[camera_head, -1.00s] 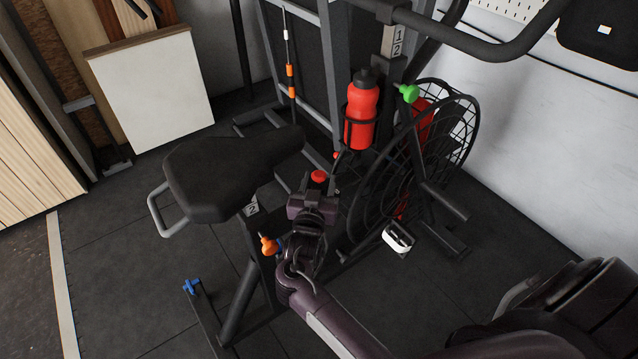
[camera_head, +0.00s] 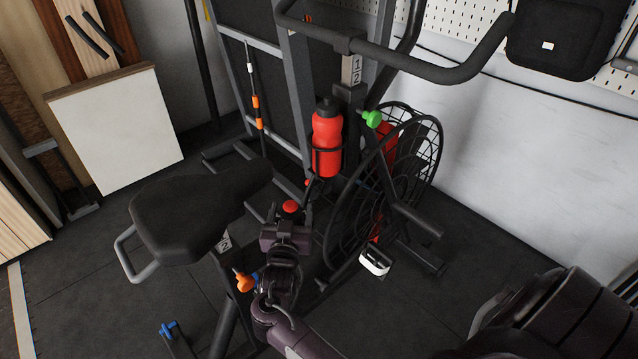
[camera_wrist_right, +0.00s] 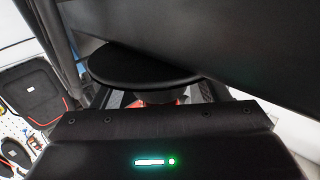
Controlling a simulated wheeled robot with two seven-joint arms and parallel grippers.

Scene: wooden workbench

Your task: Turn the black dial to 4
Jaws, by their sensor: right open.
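I cannot pick out a black dial for certain in either view. My right gripper (camera_head: 286,234) is over the frame of an exercise bike, right of its black seat (camera_head: 195,210). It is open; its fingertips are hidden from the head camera. A red knob (camera_head: 291,206) shows just beyond it, and I cannot tell whether they touch. In the right wrist view, a rounded black part (camera_wrist_right: 140,72) lies ahead of the gripper body, with bits of red below it. I cannot tell what it is. My left gripper is not in view.
A red bottle (camera_head: 326,140) sits in a holder on the bike. Green (camera_head: 372,119), orange (camera_head: 245,282) and blue (camera_head: 168,328) knobs stick out from the frame. The caged fan wheel (camera_head: 415,150) stands to the right, handlebars (camera_head: 430,72) above.

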